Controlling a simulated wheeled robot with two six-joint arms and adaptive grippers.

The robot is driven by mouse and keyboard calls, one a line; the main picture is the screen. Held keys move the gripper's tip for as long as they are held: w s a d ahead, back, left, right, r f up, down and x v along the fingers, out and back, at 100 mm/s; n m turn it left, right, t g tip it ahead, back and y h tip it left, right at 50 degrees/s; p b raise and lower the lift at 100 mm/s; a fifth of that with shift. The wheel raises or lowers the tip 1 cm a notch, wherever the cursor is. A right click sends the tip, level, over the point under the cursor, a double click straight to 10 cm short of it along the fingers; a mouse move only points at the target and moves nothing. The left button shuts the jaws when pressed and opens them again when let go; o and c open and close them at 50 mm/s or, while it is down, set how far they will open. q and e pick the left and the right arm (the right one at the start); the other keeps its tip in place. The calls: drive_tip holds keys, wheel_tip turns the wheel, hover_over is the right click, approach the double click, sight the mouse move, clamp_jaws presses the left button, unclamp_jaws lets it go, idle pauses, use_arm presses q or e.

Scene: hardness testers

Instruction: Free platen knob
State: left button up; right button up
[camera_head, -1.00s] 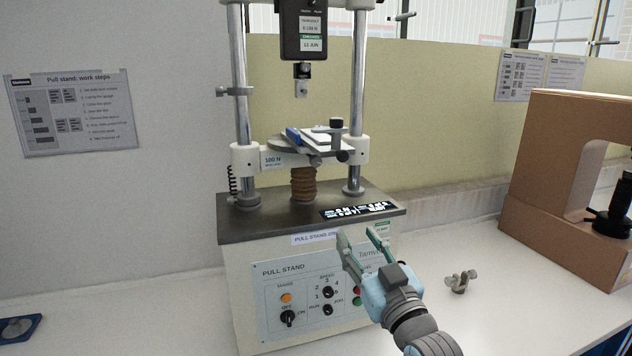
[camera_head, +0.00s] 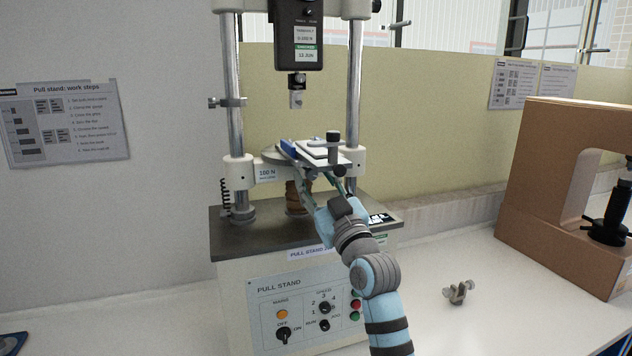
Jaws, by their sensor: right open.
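My left gripper is not in view.
The force gauge (camera_head: 296,35) and its hook (camera_head: 296,96) hang above the platen. The stand's columns (camera_head: 233,90) flank it. A small metal clamp (camera_head: 458,292) lies on the white bench (camera_head: 430,325). A brown tester (camera_head: 545,190) stands at right.

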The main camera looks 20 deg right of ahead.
drive_tip(key=shift+s+r, duration=0.1)
drive_tip(key=shift+s, duration=0.05)
clamp_jaws()
drive_tip(key=shift+d+f+n+g+y+b, duration=0.15)
drive_tip(key=shift+n+y+b, duration=0.25)
drive_tip(key=shift+n+b, duration=0.25)
drive_tip(key=shift+a+f+n+g+y+b, duration=0.15)
drive_tip(key=shift+n+y+b, duration=0.3)
drive_tip(key=shift+n, duration=0.4)
drive_tip(key=shift+w+d+r+n+y+b, duration=0.15)
drive_tip(key=shift+n+b, duration=0.1)
drive_tip(key=shift+n, duration=0.25)
drive_tip(key=shift+w+f+n+y+b, duration=0.1)
drive_tip(key=shift+n+b, duration=0.15)
drive_tip(key=shift+n, duration=0.25)
drive_tip(key=shift+r+n+g+y, duration=0.1)
drive_tip(key=shift+n+g+y, duration=0.3)
drive_tip(key=shift+n, duration=0.5)
drive_tip(key=shift+n+g+y+b, duration=0.35)
drive_tip(key=shift+n+g, duration=0.25)
drive_tip(key=shift+n, duration=0.7)
